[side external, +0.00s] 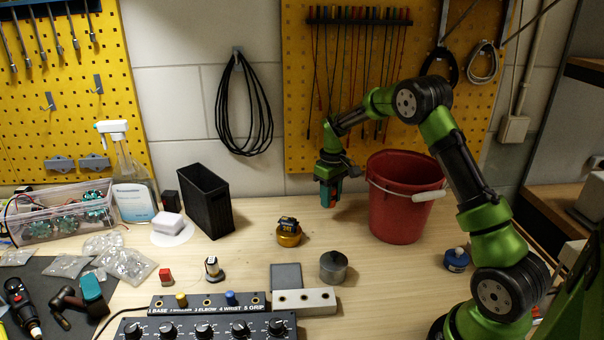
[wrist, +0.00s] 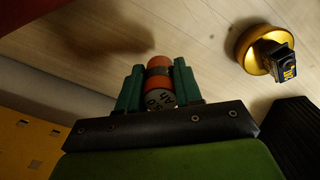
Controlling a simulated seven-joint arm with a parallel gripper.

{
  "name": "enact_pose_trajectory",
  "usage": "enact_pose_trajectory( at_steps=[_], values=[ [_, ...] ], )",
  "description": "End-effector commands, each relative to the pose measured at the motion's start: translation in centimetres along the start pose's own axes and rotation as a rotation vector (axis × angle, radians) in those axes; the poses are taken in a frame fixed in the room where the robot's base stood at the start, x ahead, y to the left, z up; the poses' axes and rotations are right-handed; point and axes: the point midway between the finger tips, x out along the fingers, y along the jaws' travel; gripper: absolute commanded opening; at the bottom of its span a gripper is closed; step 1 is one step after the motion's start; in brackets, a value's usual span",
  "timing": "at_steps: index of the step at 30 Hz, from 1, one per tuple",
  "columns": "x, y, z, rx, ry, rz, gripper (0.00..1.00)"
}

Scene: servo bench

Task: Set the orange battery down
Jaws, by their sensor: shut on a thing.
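My gripper (side external: 330,190) has teal fingers and hangs pointing down, over the bench between the black bin and the red bucket. In the wrist view my gripper (wrist: 158,86) is shut on the orange battery (wrist: 158,64), a small cylinder with a dark band and a grey, marked end. The battery sits between the two fingers and appears held above the wood. In the side view the fingers mostly hide it.
A gold round base with a black servo (side external: 289,232) stands left of my gripper; the servo also shows in the wrist view (wrist: 282,60). A black bin (side external: 207,205) is further left, a red bucket (side external: 400,215) close right. A grey metal cylinder (side external: 333,267) stands in front. Bare wood lies between.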

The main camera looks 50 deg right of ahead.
Motion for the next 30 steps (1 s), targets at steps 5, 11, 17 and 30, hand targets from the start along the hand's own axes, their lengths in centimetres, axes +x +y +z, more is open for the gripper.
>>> enact_pose_trajectory(
  at_steps=[5,11,17,30],
  values=[
    [1.9,0.0,0.0,0.0,-0.001,-0.001,0.0],
    [4.4,0.0,0.0,-0.001,0.001,-0.001,0.0],
    [4.6,0.0,-0.1,-0.001,0.003,0.0,0.0],
    [4.9,0.0,0.0,-0.002,0.001,0.0,0.6]
  ],
)
